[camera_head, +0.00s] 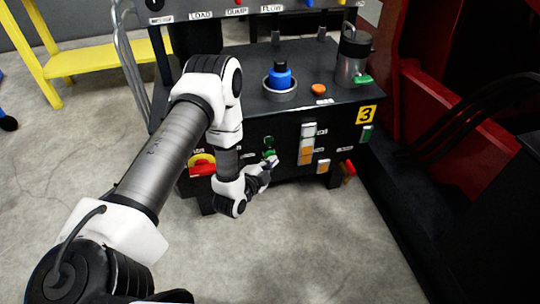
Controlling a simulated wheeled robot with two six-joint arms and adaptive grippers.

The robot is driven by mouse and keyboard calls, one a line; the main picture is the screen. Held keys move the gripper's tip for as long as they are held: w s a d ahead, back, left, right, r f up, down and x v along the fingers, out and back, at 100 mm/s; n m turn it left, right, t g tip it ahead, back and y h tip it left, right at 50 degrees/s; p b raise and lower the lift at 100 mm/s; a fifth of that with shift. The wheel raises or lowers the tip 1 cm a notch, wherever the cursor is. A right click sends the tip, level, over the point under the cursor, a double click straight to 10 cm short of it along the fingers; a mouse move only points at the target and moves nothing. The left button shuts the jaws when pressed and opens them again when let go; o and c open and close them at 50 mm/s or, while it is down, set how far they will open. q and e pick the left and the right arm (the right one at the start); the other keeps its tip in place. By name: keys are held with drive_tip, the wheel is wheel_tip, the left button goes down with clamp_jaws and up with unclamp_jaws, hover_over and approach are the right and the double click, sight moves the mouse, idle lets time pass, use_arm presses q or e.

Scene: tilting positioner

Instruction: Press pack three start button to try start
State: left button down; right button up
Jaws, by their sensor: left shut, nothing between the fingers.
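The black control pack (305,112) with a yellow label 3 (366,115) stands in the middle of the head view. A green button (269,153) shows on its front face, left of centre. My left gripper (271,162) is shut and empty, with its tips at or very near this green button. I cannot tell whether they touch it. Another green control (367,133) sits at the right end of the front face. White and orange switches (307,144) lie between them. My right gripper is not in view.
On the pack's top are a blue knob (280,76) in a grey ring, an orange button (319,90) and a metal canister (352,60). Red machinery (440,100) stands right. The floor in front is clear.

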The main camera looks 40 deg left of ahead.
use_arm(q)
drive_tip(key=shift+w+a, duration=0.25)
drive_tip(key=shift+a, duration=0.1)
idle(0.3)
drive_tip(key=shift+s+d+p, duration=0.45)
drive_tip(key=shift+s+d, duration=0.15)
drive_tip(key=shift+d, duration=0.1)
drive_tip(key=shift+s+d+p, duration=0.4)
drive_tip(key=shift+s+d, duration=1.2)
drive_tip(key=shift+d, duration=0.3)
